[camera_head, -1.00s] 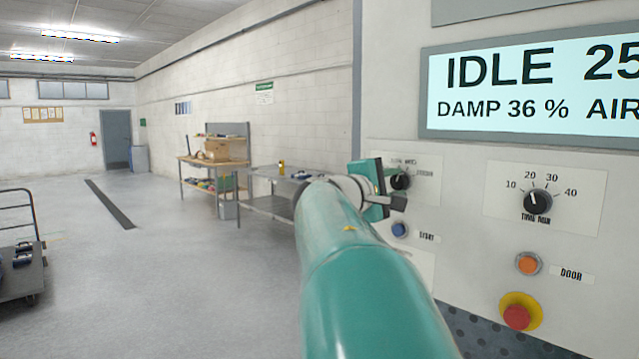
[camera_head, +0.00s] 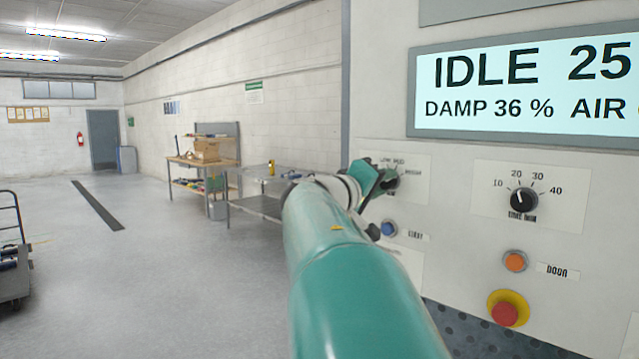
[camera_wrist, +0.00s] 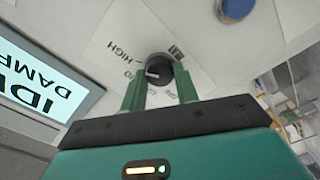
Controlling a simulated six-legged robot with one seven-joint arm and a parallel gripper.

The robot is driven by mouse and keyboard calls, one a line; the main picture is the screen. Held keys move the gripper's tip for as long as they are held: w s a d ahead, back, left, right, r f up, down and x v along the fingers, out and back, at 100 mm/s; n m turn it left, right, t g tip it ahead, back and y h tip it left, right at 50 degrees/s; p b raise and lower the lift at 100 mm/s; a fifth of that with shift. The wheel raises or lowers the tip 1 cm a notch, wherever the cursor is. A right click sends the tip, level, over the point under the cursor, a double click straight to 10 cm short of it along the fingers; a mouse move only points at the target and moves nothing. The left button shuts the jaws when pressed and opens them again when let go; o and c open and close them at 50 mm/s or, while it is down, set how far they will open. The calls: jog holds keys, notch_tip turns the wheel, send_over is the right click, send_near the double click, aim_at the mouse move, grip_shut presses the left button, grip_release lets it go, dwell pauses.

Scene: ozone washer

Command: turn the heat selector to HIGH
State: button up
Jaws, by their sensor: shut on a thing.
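The heat selector is a round black knob (camera_wrist: 158,68) with a white pointer mark, on a white label plate (camera_wrist: 105,48). In the wrist view my gripper (camera_wrist: 160,82) has its two green fingers on either side of the knob, shut on it. The word HIGH is readable at the knob's upper left there; the pointer mark faces left, slightly below that word. Other lettering is partly hidden by the fingers. In the head view the knob (camera_head: 392,181) shows just past my gripper (camera_head: 384,178), which is tilted against the panel; the pointer is hidden there.
Right of the selector is a timer knob (camera_head: 523,200). Below are a blue button (camera_head: 389,228), an orange door button (camera_head: 514,261) and a red stop button (camera_head: 504,313). The display (camera_head: 530,90) above reads IDLE. Floor to the left is open.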

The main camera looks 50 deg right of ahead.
jog(key=shift+m, duration=0.3)
jog(key=o, duration=1)
jog(key=shift+a, duration=0.1)
jog(key=a, duration=0.4)
jog(key=w+a, duration=0.1)
jog(key=a, duration=0.4)
jog(key=w+a, duration=0.1)
jog(key=a, duration=0.3)
jog(key=shift+a+f, duration=0.15)
jog(key=shift+a, duration=0.1)
jog(key=shift+w, duration=0.1)
